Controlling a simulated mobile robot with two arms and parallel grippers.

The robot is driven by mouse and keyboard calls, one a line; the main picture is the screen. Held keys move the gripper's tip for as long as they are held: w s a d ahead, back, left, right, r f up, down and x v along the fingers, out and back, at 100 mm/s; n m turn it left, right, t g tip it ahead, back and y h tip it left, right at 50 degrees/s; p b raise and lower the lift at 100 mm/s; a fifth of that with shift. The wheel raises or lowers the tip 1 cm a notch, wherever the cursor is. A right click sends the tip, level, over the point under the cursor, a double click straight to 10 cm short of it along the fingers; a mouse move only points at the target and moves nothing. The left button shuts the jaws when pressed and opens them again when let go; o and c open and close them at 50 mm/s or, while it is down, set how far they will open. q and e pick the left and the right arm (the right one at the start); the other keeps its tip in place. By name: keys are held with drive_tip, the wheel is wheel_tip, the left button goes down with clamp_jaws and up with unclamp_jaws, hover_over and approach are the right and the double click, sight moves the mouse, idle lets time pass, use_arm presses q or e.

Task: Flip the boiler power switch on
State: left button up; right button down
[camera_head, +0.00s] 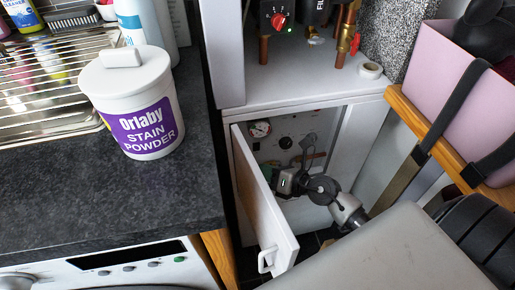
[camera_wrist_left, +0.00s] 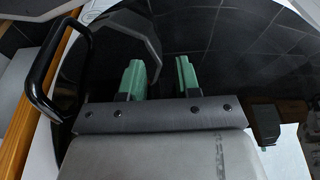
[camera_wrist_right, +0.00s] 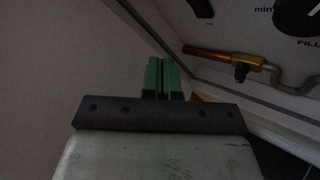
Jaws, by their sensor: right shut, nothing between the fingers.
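The boiler panel (camera_head: 268,150) is inside a low white cabinet whose door (camera_head: 262,195) stands open. It carries a round gauge (camera_head: 260,129) and a black knob (camera_head: 286,142). In the right wrist view a large dark knob (camera_wrist_right: 302,14) shows beside a dark part (camera_wrist_right: 201,8) cut by the top edge; I cannot tell whether this is the power switch. My left gripper (camera_wrist_left: 160,76) is open and empty, away from the panel.
A copper pipe with a brass valve (camera_wrist_right: 243,67) runs close to the right gripper. The cabinet door and side walls hem in the right arm. A worktop (camera_head: 60,200) with a stain powder tub (camera_head: 140,80) is at left, a pink box (camera_head: 450,80) at right. A black handle (camera_wrist_left: 58,90) is near the left gripper.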

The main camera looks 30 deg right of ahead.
use_arm(q)
drive_tip(key=x, duration=0.2)
drive_tip(key=shift+w+f, duration=0.1)
drive_tip(key=shift+f, duration=0.25)
